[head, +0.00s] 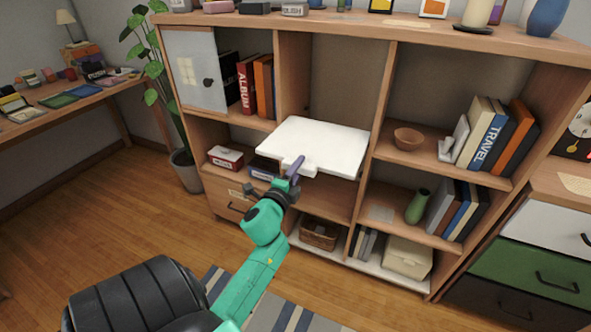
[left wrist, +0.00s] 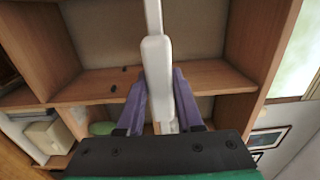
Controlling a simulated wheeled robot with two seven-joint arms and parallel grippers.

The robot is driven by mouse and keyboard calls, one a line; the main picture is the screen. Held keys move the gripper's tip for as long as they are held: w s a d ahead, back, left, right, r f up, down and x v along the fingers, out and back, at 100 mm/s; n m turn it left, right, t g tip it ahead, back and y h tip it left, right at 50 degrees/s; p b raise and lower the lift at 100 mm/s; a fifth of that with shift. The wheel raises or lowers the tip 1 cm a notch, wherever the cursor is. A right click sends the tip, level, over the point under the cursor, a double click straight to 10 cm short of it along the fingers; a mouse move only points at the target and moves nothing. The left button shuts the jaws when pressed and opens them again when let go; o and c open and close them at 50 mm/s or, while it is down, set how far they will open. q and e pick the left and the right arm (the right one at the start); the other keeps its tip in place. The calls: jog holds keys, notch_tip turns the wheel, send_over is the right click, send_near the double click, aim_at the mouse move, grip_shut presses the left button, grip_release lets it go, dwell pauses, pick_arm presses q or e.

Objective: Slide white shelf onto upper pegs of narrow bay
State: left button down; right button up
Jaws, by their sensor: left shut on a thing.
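The white shelf (head: 318,143) is a flat board with a small tab at its front edge. It is held roughly level in front of the middle, narrow bay (head: 335,90). My left gripper (head: 292,168) is shut on the tab, with purple fingers on both sides. In the left wrist view the shelf (left wrist: 154,20) shows edge-on between the fingers (left wrist: 160,85). Two small dark pegs (left wrist: 124,69) show on a wooden bay panel beside it. My right gripper is not in view.
Wooden dividers flank the bay. Books (head: 255,85) stand to the left; a bowl (head: 408,138) and travel books (head: 490,135) stand to the right. A red-and-white box (head: 225,158) is below left, and a basket (head: 319,234) sits low. A black chair (head: 140,298) is at the front left.

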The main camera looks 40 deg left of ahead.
aim_at(323, 131)
pick_arm(q)
jog(key=shift+b+x, duration=0.5)
jog(key=shift+x, duration=2.5)
jog(key=shift+b+x, duration=0.45)
jog(key=shift+x, duration=1.05)
jog(key=shift+b+x, duration=0.6)
jog(key=shift+x, duration=0.85)
jog(key=shift+b+x, duration=0.45)
jog(key=shift+x, duration=0.4)
jog(key=shift+w+f, duration=0.15)
jog(key=shift+w, duration=0.1)
jog(key=shift+b+x, duration=1.15)
jog(key=shift+x, duration=0.5)
jog(key=shift+b+x, duration=1.15)
jog(key=shift+x, duration=0.2)
jog(key=shift+w+a+f+b, duration=0.1)
jog(key=shift+w+a+b, duration=0.1)
jog(key=shift+w+b, duration=0.1)
jog(key=shift+f+b, duration=0.55)
jog(key=shift+f, duration=0.25)
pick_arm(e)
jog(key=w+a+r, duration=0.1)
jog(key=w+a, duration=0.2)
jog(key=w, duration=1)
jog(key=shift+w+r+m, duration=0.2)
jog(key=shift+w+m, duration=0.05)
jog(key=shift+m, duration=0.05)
